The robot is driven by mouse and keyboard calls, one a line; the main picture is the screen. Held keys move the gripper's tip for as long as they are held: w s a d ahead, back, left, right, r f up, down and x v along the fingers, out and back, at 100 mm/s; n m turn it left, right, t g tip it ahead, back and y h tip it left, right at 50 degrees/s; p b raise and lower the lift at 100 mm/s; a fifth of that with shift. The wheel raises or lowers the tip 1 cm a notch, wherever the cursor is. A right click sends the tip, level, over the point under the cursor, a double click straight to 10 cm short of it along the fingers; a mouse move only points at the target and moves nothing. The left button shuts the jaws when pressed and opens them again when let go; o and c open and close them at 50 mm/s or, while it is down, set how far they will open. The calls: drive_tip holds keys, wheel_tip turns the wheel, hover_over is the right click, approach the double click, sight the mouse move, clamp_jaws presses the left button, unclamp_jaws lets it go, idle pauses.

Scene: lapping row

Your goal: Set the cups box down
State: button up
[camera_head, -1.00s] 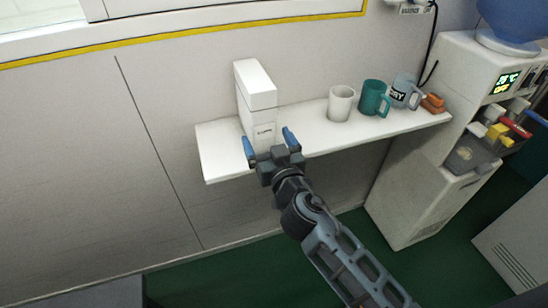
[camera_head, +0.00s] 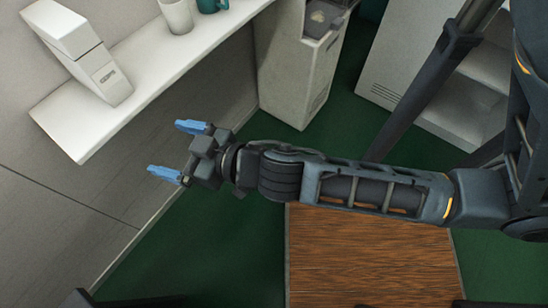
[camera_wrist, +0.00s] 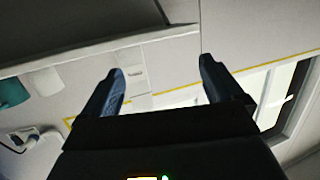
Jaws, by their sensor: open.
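The cups box (camera_head: 82,50) is a tall white box with a small printed label low on its front. It stands upright on the white wall shelf (camera_head: 150,78), near the shelf's left end. My gripper (camera_head: 172,151) is open and empty, apart from the box and the shelf, out in front of the shelf edge over the green floor. In the wrist view the two blue fingers (camera_wrist: 160,78) are spread with nothing between them. The box (camera_wrist: 133,73) shows there beyond the fingers, pale and partly hidden by one finger.
A white mug (camera_head: 177,14) and a teal mug (camera_head: 211,5) stand on the shelf to the right of the box. A pale dispenser cabinet (camera_head: 300,70) stands at the shelf's right end. A wood-topped surface (camera_head: 370,262) lies below my arm. Green floor (camera_head: 225,255) is open beneath the gripper.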

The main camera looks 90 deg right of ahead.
drive_tip(key=s+a+r+n+y, duration=0.1)
drive_tip(key=s+a+r+y, duration=0.1)
drive_tip(key=s, duration=0.7)
drive_tip(key=s+a+r+n+y, duration=0.2)
drive_tip(key=s+a+r, duration=0.2)
drive_tip(key=s, duration=0.5)
drive_tip(key=shift+s+a+r+y, duration=0.15)
drive_tip(key=shift+a+r+y, duration=0.1)
drive_tip(key=shift+r+y, duration=0.15)
drive_tip(key=shift+c, duration=0.4)
